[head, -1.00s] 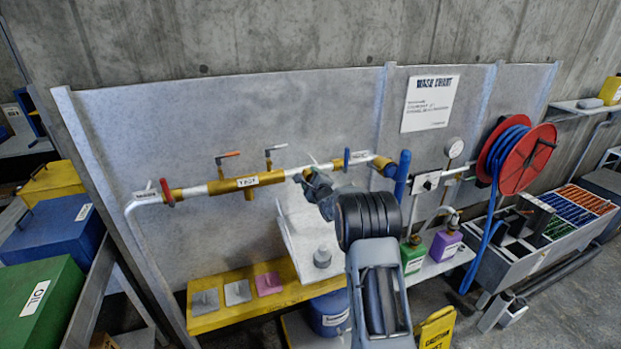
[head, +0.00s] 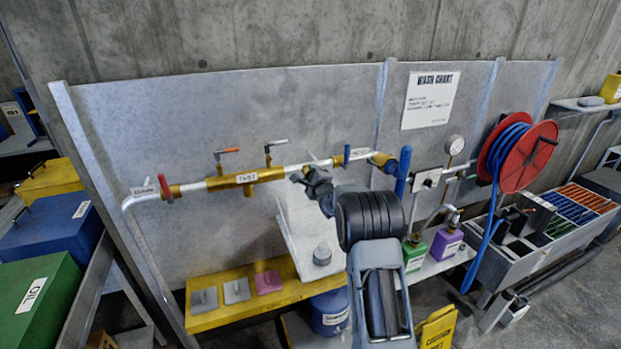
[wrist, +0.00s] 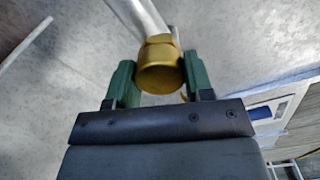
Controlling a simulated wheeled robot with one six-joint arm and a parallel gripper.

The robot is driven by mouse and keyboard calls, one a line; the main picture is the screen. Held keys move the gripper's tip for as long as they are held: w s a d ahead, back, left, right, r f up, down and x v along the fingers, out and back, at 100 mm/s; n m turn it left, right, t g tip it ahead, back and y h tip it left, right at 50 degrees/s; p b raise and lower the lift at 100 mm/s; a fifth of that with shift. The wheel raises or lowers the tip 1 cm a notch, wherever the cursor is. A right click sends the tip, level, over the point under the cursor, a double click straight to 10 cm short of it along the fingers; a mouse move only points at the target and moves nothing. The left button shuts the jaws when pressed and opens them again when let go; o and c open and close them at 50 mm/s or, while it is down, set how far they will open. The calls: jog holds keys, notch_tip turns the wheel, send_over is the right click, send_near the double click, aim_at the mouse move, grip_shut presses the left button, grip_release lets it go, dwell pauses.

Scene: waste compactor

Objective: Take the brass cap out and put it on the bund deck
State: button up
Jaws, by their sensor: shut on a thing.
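The brass cap (wrist: 160,72) is between the two green fingers of my gripper (wrist: 153,82) in the wrist view. The fingers are shut on its sides. A pale pipe (wrist: 143,17) runs up from behind the cap; I cannot tell whether the cap is still joined to it. In the head view my gripper (head: 302,176) is just below the brass-fitted pipe on the grey panel; the cap is not clearly visible there. A yellow deck (head: 222,318), which looks like the bund deck, lies low at the panel's foot.
Grey and pink plates (head: 238,290) lie on the yellow deck. A pale sloped board with a knob (head: 322,255) stands beside my arm. Valve levers (head: 222,152) rise from the pipe. Green and purple bottles (head: 446,244) and a red hose reel (head: 527,160) are on the right.

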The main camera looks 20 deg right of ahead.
jog(key=shift+f+n+b, duration=0.1)
jog(key=shift+n+b, duration=1.15)
jog(key=shift+n, duration=0.35)
jog(key=shift+f+n+b, duration=0.15)
jog(key=shift+n+b, duration=0.95)
jog(key=shift+b, duration=0.05)
jog(key=shift+n+b, duration=1)
jog(key=shift+n, duration=0.5)
